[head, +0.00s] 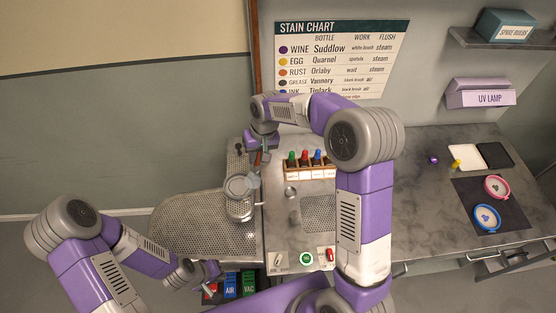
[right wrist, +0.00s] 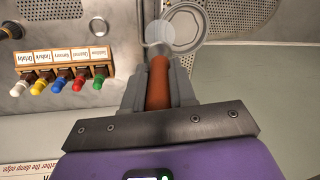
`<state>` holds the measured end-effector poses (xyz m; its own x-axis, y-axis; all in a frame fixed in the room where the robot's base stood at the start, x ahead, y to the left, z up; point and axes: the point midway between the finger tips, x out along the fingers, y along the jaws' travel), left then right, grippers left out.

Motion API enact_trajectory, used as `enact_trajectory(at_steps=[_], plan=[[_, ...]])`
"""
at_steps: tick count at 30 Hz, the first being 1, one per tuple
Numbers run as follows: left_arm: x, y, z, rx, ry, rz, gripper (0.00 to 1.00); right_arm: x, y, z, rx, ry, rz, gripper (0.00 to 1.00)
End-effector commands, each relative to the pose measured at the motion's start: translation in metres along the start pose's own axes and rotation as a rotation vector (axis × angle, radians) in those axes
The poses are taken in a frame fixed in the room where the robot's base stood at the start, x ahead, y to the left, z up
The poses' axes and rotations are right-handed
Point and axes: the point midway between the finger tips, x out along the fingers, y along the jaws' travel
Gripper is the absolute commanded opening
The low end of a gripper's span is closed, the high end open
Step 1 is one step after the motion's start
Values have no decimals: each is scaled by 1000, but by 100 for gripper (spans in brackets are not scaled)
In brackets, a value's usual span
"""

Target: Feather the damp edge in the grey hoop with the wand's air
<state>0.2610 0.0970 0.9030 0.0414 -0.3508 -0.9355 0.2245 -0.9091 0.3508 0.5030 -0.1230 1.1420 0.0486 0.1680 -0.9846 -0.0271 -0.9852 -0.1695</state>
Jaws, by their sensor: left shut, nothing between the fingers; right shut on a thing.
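My right gripper (right wrist: 158,95) is shut on the brown handle of the wand (right wrist: 158,80), whose end points at the sleeve-shaped board. In the head view the right gripper (head: 262,152) is above the board's edge. A pale see-through disc (right wrist: 158,32) shows at the wand's tip. The grey hoop (right wrist: 203,24) lies just past it, partly overlapped by the disc; whether they touch cannot be told. The hoop also shows in the head view (head: 238,187). My left gripper (head: 212,271) is shut and empty, low near the coloured pedals.
Pedals marked AIR (head: 230,286) and VAC (head: 249,284) sit below the counter, beside a red one. A rack of coloured bottles (head: 308,170) stands behind the board. Pink (head: 497,186) and blue (head: 487,217) hoops lie on a dark mat at right. The stain chart (head: 340,58) hangs behind.

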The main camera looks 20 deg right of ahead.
Motion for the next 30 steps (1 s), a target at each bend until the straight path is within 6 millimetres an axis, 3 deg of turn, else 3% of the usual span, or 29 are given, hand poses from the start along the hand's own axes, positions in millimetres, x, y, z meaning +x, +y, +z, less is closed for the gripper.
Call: enact_trajectory(at_steps=[3,7,22,30], plan=[[-1,0,0,0,0,0,0,-10,-14,0,-3,3,-21,0],[2,-1,0,0,0,0,0,-7,-17,1,-2,2,-26,0],[35,-13,-2,0,0,0,0,40,-8,3,-2,1,-24,0],[40,-15,-2,0,0,0,0,49,-6,3,-2,2,-24,0]])
